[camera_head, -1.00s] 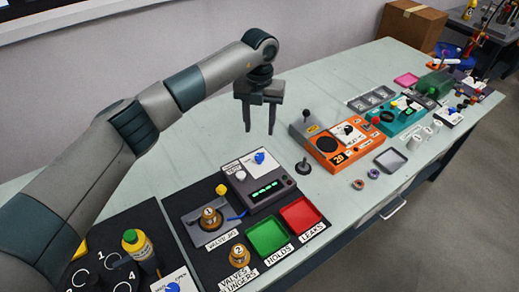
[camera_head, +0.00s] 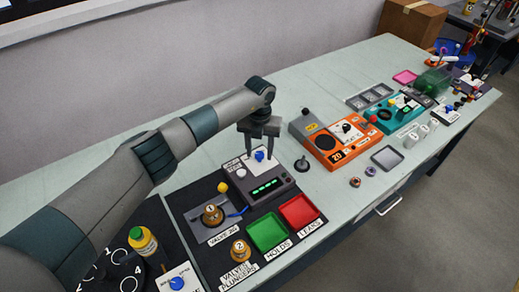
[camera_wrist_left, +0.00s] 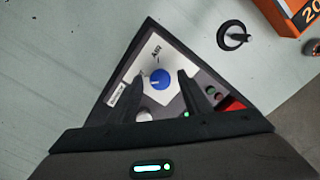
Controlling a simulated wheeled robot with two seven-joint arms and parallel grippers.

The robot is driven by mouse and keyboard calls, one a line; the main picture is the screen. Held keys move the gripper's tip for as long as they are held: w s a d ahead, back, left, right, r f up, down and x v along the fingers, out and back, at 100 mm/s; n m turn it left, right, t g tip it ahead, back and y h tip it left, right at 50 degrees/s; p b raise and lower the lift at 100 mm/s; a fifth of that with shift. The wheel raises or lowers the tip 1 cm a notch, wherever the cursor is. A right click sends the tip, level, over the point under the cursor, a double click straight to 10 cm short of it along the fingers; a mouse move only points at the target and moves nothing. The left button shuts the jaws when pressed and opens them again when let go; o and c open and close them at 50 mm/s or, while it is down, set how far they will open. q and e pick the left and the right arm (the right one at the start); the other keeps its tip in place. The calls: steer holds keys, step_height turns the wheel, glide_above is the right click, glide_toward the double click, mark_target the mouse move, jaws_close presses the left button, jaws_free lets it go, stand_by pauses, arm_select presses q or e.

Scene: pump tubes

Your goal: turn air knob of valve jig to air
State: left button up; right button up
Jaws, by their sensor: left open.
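The valve jig's grey control box (camera_head: 284,191) stands on a dark mat, with a lit green display on its front. Its blue air knob (camera_head: 260,155) sits on a white label plate at the back of the box. In the left wrist view the blue knob (camera_wrist_left: 159,79) has a pale pointer mark, and the word AIR is printed beyond it. My left gripper (camera_head: 260,156) is open, pointing down at the knob. In the wrist view its fingers stand on either side of the knob, apart from it. My right gripper is not in view.
The valve jig plate (camera_head: 213,222) holds a brass plunger marked 1. A green tray (camera_head: 267,232) and a red tray (camera_head: 299,211) lie in front of the box. An orange unit (camera_head: 333,142) stands to the right. Bare table lies behind.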

arm_select(q)
steer(key=shift+c, duration=0.7)
steer(key=c, duration=0.9)
